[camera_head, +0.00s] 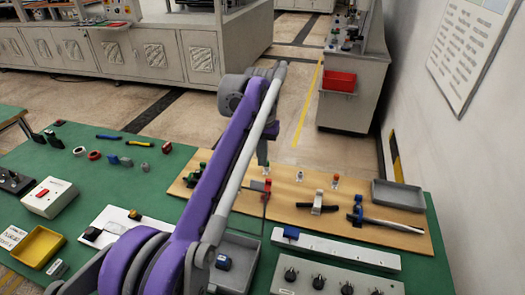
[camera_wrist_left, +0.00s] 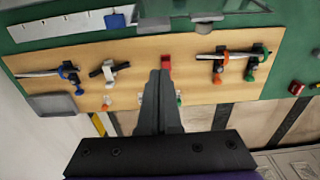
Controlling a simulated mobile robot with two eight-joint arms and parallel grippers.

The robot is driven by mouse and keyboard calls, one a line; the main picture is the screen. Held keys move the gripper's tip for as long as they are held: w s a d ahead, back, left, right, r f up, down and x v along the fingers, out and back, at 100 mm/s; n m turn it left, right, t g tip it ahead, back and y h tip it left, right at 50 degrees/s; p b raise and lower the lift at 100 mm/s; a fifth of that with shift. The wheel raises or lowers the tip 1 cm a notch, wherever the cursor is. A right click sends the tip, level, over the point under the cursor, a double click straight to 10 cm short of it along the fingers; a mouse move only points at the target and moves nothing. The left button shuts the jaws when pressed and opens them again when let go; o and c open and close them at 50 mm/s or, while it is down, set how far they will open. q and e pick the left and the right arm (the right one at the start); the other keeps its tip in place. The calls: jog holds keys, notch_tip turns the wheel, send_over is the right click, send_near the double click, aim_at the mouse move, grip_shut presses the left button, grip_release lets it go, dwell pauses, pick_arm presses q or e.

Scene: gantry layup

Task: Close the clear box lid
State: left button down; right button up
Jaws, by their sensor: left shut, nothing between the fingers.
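My left gripper (camera_head: 263,158) hangs from the end of the purple arm, over the wooden board, pointing down. In the left wrist view its dark fingers (camera_wrist_left: 160,75) are shut together with nothing between them, near a red clamp part (camera_wrist_left: 167,65). A grey, box-like container (camera_head: 238,250) with a blue item in it stands on the green table, partly behind my arm. A see-through box (camera_wrist_left: 190,8) is cut off at the top edge of the left wrist view. I cannot tell the lid's position. My right gripper is not seen.
The wooden board (camera_head: 290,188) carries several clamps and tools, with a grey tray (camera_head: 398,194) at its right end. A long white bar (camera_head: 335,250) and a knob panel (camera_head: 330,278) lie in front. A yellow tray (camera_head: 38,247) is at the left.

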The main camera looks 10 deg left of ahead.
pick_arm(q)
jog(key=shift+s+f, duration=0.65)
jog(key=shift+s, duration=0.3)
jog(key=shift+s+f, duration=0.65)
jog(key=shift+s, duration=0.25)
